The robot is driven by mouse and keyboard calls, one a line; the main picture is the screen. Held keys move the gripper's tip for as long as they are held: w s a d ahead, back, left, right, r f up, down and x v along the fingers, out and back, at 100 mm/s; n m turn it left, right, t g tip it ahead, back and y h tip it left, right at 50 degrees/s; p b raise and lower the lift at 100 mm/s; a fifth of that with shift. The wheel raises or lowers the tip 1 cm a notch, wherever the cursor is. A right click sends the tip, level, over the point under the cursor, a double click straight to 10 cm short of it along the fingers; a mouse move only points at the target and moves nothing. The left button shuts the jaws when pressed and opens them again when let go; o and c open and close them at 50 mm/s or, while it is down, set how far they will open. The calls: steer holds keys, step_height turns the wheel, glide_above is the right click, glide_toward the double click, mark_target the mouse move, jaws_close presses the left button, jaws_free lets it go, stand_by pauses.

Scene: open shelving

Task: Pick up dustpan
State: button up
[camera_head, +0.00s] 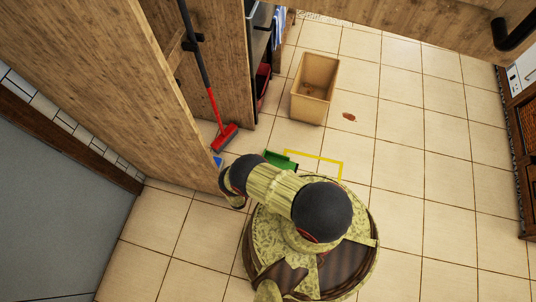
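A green object (281,160), which looks like the dustpan, lies on the tiled floor just above my arm and round base in the picture. Part of it may be hidden behind my arm. My arm bends from the base toward the left, and its far end is hidden behind its own links. My gripper's fingers do not show, so I cannot see whether they touch anything.
A red broom (225,137) leans by the wooden partition (125,75). A tan bin (315,88) stands beyond, with a reddish-brown spot (349,117) beside it. A thin yellow outline (315,157) borders the green object. Open floor lies right.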

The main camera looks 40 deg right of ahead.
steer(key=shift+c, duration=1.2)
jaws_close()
